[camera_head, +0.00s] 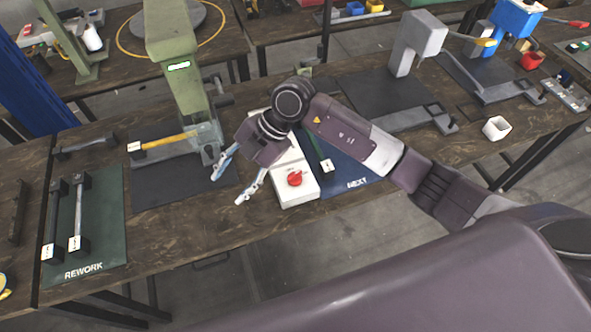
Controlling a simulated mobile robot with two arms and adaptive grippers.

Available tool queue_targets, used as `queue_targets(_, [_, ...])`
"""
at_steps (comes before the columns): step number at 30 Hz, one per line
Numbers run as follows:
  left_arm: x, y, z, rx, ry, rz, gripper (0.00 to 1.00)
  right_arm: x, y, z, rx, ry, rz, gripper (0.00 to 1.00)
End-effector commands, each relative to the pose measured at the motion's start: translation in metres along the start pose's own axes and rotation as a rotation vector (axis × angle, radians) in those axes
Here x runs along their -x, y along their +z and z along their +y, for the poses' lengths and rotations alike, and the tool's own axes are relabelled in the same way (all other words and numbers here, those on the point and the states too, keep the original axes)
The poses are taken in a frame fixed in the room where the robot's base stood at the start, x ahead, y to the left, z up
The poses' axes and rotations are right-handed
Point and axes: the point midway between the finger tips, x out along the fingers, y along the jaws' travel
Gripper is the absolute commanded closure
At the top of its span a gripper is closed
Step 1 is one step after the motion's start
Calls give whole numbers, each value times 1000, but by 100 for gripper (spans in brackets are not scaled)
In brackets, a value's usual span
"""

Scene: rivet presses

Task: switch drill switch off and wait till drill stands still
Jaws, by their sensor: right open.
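A white switch box (284,199) with a red knob (295,179) stands at the front of the middle table. My right gripper (226,190) is open and empty, just left of the red knob and apart from it in the picture. My right wrist hides the back part of the box. A green column machine (172,38), which looks like the drill, stands behind and left of the gripper. My left gripper is not in view.
A green REWORK mat (108,215) holds tagged bars at left. A blue NEXT mat (345,168) lies right of the box. A grey press (418,38) and white cup (496,128) stand at right.

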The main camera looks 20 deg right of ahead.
Motion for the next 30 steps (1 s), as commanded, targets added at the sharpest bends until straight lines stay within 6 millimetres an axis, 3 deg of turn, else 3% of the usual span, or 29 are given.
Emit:
queue_targets(1, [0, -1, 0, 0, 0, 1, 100, 12, 31, -10, -38, -76, -115, 52])
queue_targets(3, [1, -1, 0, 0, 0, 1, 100, 30, 66, -26, -103, -164, -258, 52])
queue_targets(6, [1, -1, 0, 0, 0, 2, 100, 58, 103, -43, -188, -246, -420, 52])
queue_targets(11, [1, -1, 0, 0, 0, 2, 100, 82, 127, -55, -262, -300, -546, 52])
queue_targets(14, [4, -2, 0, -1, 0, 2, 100, 80, 132, -59, -272, -307, -559, 52])
queue_targets(24, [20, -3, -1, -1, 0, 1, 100, 38, 155, -77, -270, -307, -554, 52])
queue_targets(30, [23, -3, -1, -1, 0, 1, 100, 24, 164, -83, -267, -306, -554, 52])
